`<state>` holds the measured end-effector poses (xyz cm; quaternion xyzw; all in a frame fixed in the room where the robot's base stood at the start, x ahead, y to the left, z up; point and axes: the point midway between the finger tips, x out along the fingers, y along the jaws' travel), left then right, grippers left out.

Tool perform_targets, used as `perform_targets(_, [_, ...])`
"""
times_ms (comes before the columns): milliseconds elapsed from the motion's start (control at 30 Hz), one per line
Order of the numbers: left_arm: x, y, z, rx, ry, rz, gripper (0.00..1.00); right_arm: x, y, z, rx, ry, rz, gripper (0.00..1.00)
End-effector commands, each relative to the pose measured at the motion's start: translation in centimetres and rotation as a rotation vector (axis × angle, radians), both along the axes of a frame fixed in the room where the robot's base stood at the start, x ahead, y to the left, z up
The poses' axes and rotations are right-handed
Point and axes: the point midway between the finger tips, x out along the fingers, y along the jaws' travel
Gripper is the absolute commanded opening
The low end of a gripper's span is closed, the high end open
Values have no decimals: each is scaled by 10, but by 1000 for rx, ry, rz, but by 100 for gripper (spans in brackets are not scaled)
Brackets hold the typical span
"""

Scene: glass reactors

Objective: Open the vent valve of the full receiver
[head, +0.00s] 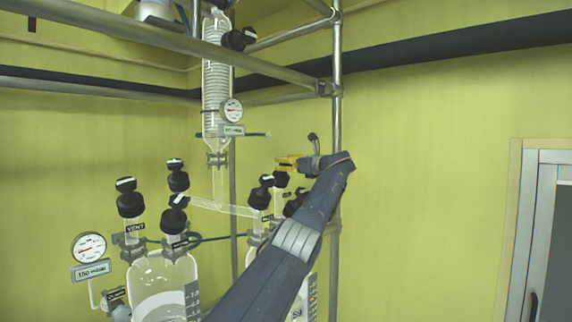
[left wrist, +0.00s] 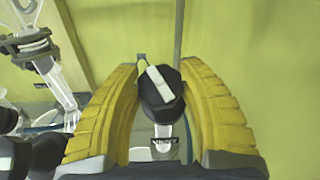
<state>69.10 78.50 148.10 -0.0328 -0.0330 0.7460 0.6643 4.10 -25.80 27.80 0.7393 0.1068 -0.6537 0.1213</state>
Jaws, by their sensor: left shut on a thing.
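Two glass receivers stand low in the head view. The left receiver (head: 163,280) has a black knob (head: 130,203) above a VENT label. The right receiver (head: 305,297) is mostly hidden behind my left arm. A black valve knob (head: 281,180) with a white stripe stands above the right receiver, under the yellow fingers of my left gripper (head: 285,162). In the left wrist view this knob (left wrist: 160,92) sits between the fingers, and my left gripper is shut on it. I cannot tell how full each receiver is. My right gripper is out of view.
Other black knobs (head: 178,176) stand close to the left. A glass condenser (head: 216,85) with a gauge (head: 232,110) hangs above. A metal frame post (head: 337,120) rises behind my arm. Another gauge (head: 89,247) is at lower left. The right side is open, before a wall.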

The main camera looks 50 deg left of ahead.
Motion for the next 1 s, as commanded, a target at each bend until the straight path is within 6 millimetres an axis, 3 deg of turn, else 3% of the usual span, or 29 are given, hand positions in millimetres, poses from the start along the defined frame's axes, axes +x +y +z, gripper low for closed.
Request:
perform_targets(500, [0, -1, 1, 5, -11, 18, 12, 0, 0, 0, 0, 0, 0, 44])
perform_targets(533, [0, -1, 1, 5, -10, 18, 46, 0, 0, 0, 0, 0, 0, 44])
perform_targets(700, [0, -1, 1, 5, -10, 17, 66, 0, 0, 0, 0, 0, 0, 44])
perform_targets(1000, [0, -3, 1, 5, -9, 17, 67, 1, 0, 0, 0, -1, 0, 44])
